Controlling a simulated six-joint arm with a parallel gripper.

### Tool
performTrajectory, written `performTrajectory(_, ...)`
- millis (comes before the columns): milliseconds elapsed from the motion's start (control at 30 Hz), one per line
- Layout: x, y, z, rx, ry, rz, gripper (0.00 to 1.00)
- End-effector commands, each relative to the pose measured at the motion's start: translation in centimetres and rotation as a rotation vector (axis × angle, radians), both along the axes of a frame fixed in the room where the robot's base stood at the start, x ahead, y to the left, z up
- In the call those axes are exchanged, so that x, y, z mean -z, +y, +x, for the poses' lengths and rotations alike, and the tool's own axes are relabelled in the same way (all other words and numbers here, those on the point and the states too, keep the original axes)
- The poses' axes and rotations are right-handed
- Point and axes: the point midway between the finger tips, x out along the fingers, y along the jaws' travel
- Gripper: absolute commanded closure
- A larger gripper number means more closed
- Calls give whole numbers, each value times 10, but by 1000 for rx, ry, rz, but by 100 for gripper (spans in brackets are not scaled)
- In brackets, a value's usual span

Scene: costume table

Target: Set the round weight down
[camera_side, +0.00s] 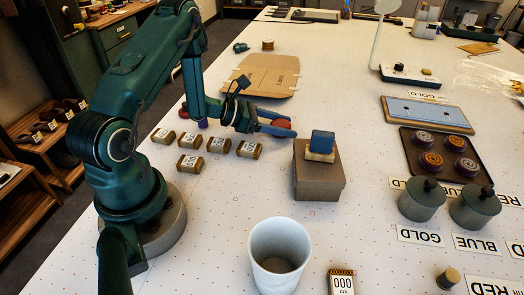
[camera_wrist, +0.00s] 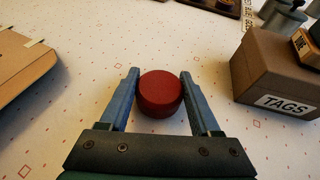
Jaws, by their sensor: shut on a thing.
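The round weight is a red disc-like piece (camera_wrist: 160,92) between the two blue fingers of my gripper (camera_wrist: 160,88) in the wrist view. The fingers are shut on its sides. In the side view my gripper (camera_side: 275,129) reaches right from the arm, and the red weight (camera_side: 282,123) shows at its fingertips, partly hidden by the near finger. I cannot tell for sure whether its underside touches the white table (camera_side: 345,235) or hangs just above it.
A brown box (camera_side: 319,178) marked TAGS, topped by a blue block (camera_side: 322,142), stands close to the gripper's right. Several small labelled blocks (camera_side: 248,149) lie left of it. A flat cardboard sheet (camera_side: 262,75) lies behind. A white cup (camera_side: 279,245) stands in front.

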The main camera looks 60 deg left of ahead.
Motion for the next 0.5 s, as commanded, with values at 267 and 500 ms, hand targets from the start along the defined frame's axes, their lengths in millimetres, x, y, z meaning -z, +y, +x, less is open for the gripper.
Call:
performTrajectory(267, 1, 0, 0, 0, -2, -1, 100)
performTrajectory(500, 2, 0, 0, 0, 0, -1, 6)
